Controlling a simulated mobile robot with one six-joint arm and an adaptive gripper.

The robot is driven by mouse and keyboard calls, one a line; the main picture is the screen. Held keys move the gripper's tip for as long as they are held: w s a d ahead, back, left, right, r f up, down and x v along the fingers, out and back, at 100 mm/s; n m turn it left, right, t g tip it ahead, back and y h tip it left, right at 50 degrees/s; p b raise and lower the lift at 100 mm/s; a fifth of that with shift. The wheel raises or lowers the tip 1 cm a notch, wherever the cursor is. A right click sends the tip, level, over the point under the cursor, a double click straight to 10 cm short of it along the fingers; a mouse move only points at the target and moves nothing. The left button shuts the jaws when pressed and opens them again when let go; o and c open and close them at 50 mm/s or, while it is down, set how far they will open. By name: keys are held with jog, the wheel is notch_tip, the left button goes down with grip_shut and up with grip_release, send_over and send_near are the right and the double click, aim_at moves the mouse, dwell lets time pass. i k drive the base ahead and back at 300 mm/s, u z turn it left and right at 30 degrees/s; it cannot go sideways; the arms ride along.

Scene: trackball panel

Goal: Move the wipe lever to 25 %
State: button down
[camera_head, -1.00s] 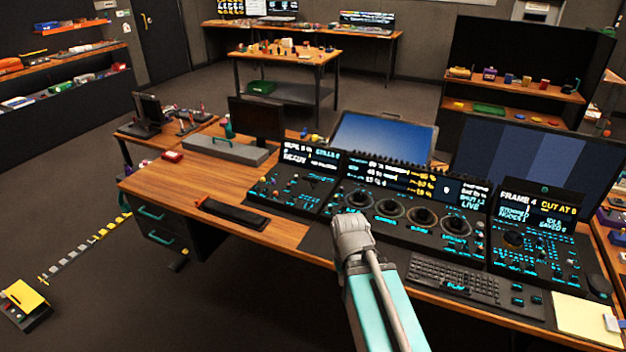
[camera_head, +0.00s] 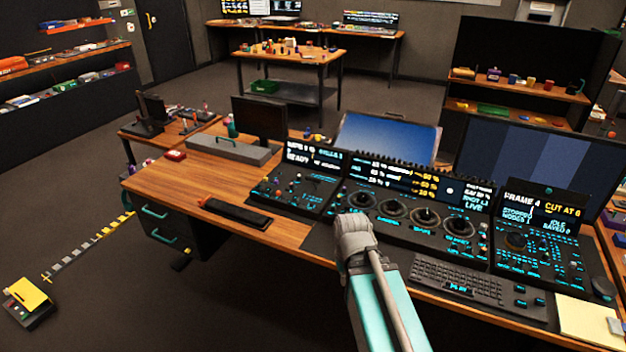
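A black control panel (camera_head: 345,217) stands on the wooden desk, with a left, a middle and a right section. The left section (camera_head: 287,202) carries small coloured knobs or levers. The middle section has a row of round trackballs (camera_head: 393,208). The right section (camera_head: 543,262) has a dark round control and several small lit keys. I cannot tell which control is the wipe lever; labels are too small to read. My arm's grey joint (camera_head: 355,238) is in front of the middle section and covers part of it. My gripper's fingers do not show.
A keyboard (camera_head: 462,281) lies right of my arm, with a yellow pad (camera_head: 590,322) at the desk's right front. A black bar (camera_head: 237,212) and a grey box (camera_head: 233,151) are on the left. Monitors stand behind the panel.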

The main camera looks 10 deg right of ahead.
aim_at(315, 180)
jog(key=z, duration=0.25)
jog(key=i, duration=0.85)
jog(key=u, duration=0.35)
